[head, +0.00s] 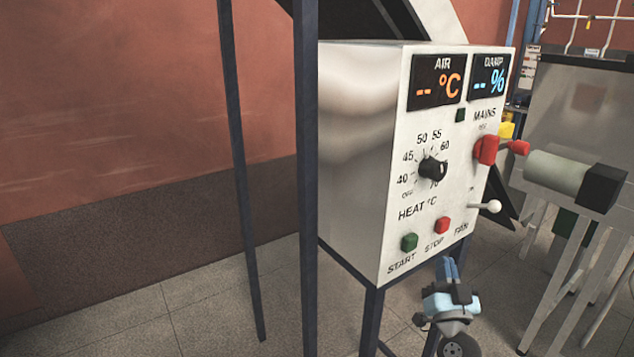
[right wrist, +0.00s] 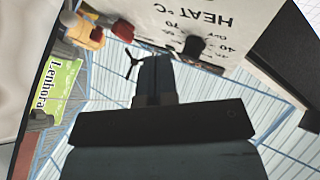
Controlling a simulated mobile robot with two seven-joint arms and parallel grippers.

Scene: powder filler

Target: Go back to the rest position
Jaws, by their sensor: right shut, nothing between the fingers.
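My right gripper (head: 447,268) is low in front of the control box (head: 350,150), below the green START button (head: 409,242) and red STOP button (head: 442,225), apart from them. Its fingers are shut with nothing between them. In the right wrist view the shut fingers (right wrist: 155,75) point up the picture, with the panel's HEAT lettering upside down above them. My left gripper is in neither view.
The panel carries a black heat knob (head: 433,168), a red mains handle (head: 487,150) and a white-balled lever (head: 490,206). Dark posts (head: 307,180) stand at the box's left. A metal table with a motor-like cylinder (head: 560,172) stands at right. Floor at left is clear.

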